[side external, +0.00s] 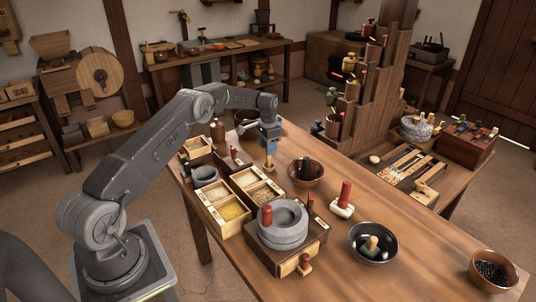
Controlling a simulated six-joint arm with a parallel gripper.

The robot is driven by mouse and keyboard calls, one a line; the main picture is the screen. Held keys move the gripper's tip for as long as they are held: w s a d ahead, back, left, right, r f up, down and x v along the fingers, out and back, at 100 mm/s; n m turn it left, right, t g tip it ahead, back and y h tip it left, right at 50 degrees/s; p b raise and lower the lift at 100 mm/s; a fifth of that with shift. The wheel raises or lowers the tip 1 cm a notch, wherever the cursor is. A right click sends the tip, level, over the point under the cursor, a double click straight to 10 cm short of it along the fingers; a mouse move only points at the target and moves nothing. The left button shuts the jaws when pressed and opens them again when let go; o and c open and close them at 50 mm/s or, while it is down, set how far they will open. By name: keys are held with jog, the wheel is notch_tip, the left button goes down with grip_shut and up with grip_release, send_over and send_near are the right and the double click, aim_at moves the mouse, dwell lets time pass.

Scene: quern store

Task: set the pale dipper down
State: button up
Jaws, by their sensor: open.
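My gripper (270,140) points down over the far left part of the long wooden table (420,233). Its jaws are open. Directly below it stands a small tan piece with a blue part (271,152), which may be the pale dipper. Its lower end is near the table's bins, and its full shape is too small to make out. I cannot tell whether the jaws touch it. A white block with a red upright handle (343,206) sits apart, near the middle of the table.
Grain bins (232,212) and a grey quern (283,222) on a wooden box stand at the near left. A brown bowl (306,172), a black bowl (373,243) and a bowl of dark grains (492,272) stand to the right. Bare tabletop lies between the bowls.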

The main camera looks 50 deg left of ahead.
notch_tip(320, 180, up, 8)
jog(key=shift+r, duration=0.1)
jog(key=s+d+r+t, duration=0.1)
jog(key=s+d+r, duration=0.4)
jog(key=d+r, duration=0.5)
jog(key=s+d+r+t, duration=0.2)
jog(key=s+d+r, duration=0.5)
jog(key=r, duration=0.4)
jog(key=s+d+r+n+t, duration=0.1)
jog(key=s+d+r, duration=0.2)
jog(key=s+d, duration=0.8)
jog(key=s+d+f, duration=0.1)
jog(key=s+f, duration=0.1)
jog(key=s, duration=0.4)
jog(key=s+d+f+t, duration=0.1)
jog(key=s+f, duration=0.2)
jog(key=s, duration=0.4)
jog(key=shift+n+t, duration=0.3)
jog(key=shift+n, duration=0.1)
